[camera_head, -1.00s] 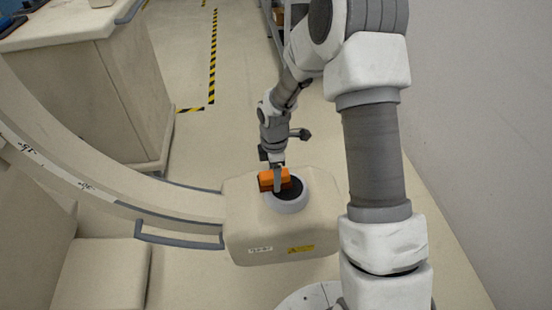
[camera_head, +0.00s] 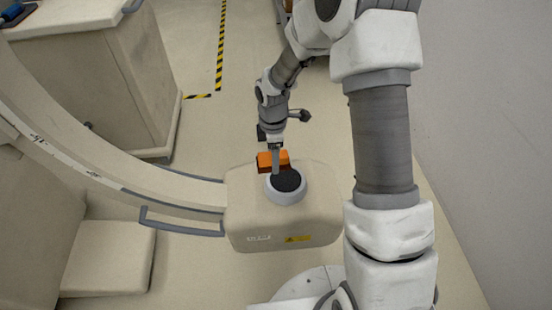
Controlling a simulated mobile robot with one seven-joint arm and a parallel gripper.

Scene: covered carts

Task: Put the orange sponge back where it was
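The orange sponge (camera_head: 265,160) is a small block at the back edge of a cream box-shaped housing's top, just behind a round grey pad with a dark centre (camera_head: 287,181). My gripper (camera_head: 276,161) points down at the sponge, with one grey finger across its near face. It appears shut on the sponge; the far finger is hidden. I cannot tell whether the sponge touches the housing (camera_head: 290,222) or is held slightly above it.
A large curved cream arm (camera_head: 110,165) joins the housing from the left, with a grey rail (camera_head: 180,228) below it. A cream cart (camera_head: 105,80) stands at the back left. A wall (camera_head: 480,110) closes the right side. The floor behind the housing is clear.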

